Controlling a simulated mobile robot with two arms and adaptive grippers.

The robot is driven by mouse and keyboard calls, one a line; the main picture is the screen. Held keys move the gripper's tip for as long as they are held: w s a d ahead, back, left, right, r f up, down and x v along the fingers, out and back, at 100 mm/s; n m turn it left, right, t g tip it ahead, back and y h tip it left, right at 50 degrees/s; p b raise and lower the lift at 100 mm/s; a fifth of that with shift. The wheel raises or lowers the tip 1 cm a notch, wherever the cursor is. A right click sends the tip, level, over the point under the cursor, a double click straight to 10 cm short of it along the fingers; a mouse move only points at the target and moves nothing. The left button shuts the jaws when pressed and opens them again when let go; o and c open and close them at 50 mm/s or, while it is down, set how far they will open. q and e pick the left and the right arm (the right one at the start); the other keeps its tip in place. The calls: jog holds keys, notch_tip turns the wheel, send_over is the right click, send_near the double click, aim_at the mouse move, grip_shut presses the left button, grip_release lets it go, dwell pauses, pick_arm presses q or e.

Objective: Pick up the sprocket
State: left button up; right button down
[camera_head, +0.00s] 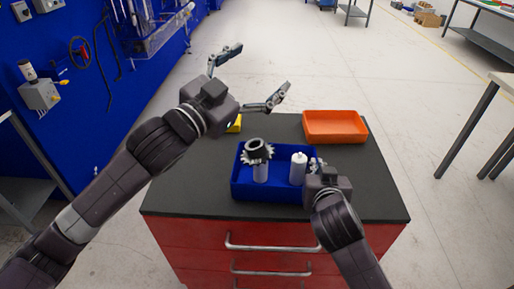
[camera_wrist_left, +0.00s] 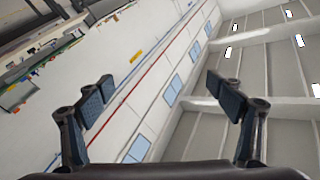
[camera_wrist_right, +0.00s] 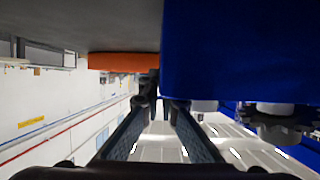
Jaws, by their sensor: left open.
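The sprocket (camera_head: 257,155), a toothed grey part with a dark ring, sits at the left of the blue bin (camera_head: 248,187), above a pale cylinder. It also shows at the right edge of the right wrist view (camera_wrist_right: 275,126), partly cut off by the bin wall. My left gripper (camera_head: 263,67) is open and empty, raised beyond the cabinet's far edge, well away from the sprocket. My right gripper (camera_wrist_right: 160,95) is low at the blue bin's right side. Its fingers are close together beside the bin wall; whether they hold anything is unclear.
A white bottle (camera_head: 298,168) stands in the blue bin, right of the sprocket. An orange tray (camera_head: 335,126) lies at the back right of the dark cabinet top (camera_head: 375,185). A yellow object (camera_head: 235,124) is partly hidden behind my left arm. The cabinet top's front left is clear.

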pick_arm(q)
jog(key=d+r+m+g+h, duration=0.45)
jog(key=d+m, duration=0.35)
jog(key=m, duration=0.2)
jog(key=d+r+m+g+h, duration=0.35)
jog(key=d+m+h, duration=0.3)
jog(key=m, duration=0.35)
jog(key=s+d+f+m+g+y, duration=0.2)
jog(key=s+d+f+m+g, duration=0.15)
jog(key=d+m+g, duration=0.55)
jog(key=m+y, duration=1.3)
jog(key=y, duration=0.7)
send_over(257, 143)
notch_tip(257, 143, down, 13)
jog(key=f, duration=0.3)
jog(key=s+f, duration=0.1)
jog(key=f, duration=0.7)
jog(key=shift+s, duration=0.2)
jog(key=shift+r, duration=0.15)
jog(key=c, duration=2.2)
